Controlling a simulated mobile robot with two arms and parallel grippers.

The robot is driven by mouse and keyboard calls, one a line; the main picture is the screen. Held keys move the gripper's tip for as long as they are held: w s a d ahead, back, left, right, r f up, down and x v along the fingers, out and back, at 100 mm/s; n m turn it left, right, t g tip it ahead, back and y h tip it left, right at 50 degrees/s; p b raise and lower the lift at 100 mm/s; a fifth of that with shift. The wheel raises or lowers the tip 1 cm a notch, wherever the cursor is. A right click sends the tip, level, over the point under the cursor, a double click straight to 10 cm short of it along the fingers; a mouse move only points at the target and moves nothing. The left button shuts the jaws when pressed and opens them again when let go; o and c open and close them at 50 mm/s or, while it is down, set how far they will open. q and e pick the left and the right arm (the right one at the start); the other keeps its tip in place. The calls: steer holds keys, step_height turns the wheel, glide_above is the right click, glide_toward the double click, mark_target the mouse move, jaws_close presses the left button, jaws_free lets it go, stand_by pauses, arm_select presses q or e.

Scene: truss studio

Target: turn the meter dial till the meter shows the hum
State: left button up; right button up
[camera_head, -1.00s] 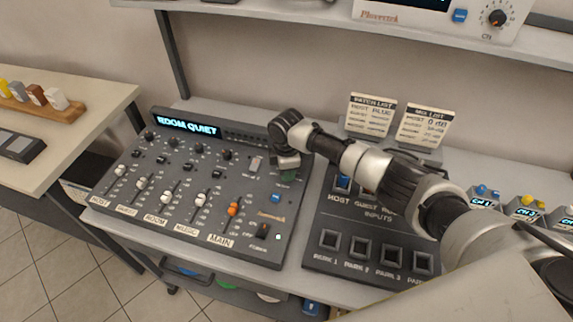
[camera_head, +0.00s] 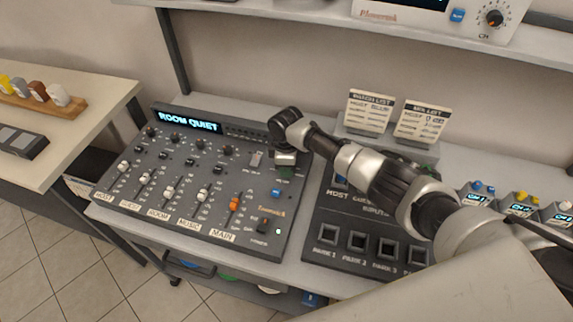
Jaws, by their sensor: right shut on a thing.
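The mixing desk (camera_head: 215,165) stands on the bench, and its meter display (camera_head: 187,119) reads "ROOM QUIET". My right gripper (camera_head: 285,165) points down at the desk's upper right corner. It is shut on a small control there, which I take for the meter dial. The gripper hides most of this control, so I cannot see where it points. My left gripper is not in view.
The patch panel (camera_head: 327,258) lies right of the desk, under my right arm. Two list cards (camera_head: 368,112) stand behind. Small channel boxes (camera_head: 522,205) sit at the right. A shelf unit with a knob (camera_head: 494,18) is above. A side table (camera_head: 75,125) is at left.

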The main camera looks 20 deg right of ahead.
steer(key=o, duration=0.9)
steer(key=shift+o, duration=0.2)
step_height(320, 180, up, 11)
steer(key=b, duration=0.1)
steer(key=shift+f, duration=0.15)
